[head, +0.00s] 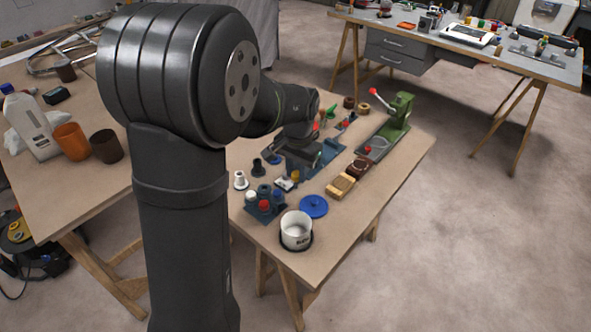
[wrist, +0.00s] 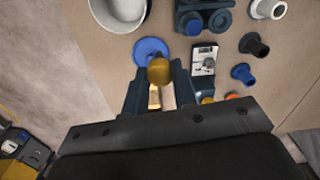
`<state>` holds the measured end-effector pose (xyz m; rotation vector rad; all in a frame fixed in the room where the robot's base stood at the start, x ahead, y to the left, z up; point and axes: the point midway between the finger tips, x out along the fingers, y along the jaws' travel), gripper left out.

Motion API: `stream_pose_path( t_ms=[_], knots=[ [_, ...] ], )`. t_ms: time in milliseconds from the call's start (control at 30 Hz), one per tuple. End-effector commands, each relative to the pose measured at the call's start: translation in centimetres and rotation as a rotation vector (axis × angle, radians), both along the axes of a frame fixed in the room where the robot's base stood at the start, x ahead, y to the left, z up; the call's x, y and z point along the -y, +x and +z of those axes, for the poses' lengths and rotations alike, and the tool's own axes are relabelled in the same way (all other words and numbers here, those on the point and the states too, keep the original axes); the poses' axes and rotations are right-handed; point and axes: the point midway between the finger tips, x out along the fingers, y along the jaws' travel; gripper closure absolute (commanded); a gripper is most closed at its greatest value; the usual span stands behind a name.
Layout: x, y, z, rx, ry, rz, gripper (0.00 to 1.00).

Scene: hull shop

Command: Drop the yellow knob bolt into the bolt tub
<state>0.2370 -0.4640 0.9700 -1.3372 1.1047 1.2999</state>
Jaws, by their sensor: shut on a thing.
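The yellow knob bolt (wrist: 159,70) sits between the two fingers of my gripper (wrist: 157,79) in the wrist view, its round knob facing the camera. My gripper is shut on it. In the head view my gripper (head: 305,162) is over the middle of the workbench, and I cannot make out the bolt clearly there. The bolt tub is a white round cup (head: 297,232) with dark lettering, standing open at the bench's near corner. It also shows at the top of the wrist view (wrist: 120,12), apart from my gripper.
A blue disc (head: 314,206) lies beside the tub. A blue rack (head: 264,210) with coloured pegs stands left of it. A wooden block (head: 341,187) and a green lever press (head: 396,122) are to the right. Several small dark and white flanged pieces stand near the rack.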

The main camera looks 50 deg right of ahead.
Motion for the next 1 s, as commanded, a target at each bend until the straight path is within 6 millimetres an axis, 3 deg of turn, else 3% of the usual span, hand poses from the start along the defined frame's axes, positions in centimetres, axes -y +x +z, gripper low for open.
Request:
stream_pose_path(
  t_ms=[300, 400, 1000],
  knots=[
    [-3.6, -4.5, -1.7, 0.000, 0.002, -0.004, 0.97],
    [-4.3, -5.2, -2.2, 0.000, 0.001, -0.001, 0.97],
    [-4.4, -5.3, -7.8, 0.000, 0.002, -0.001, 0.97]
  ],
)
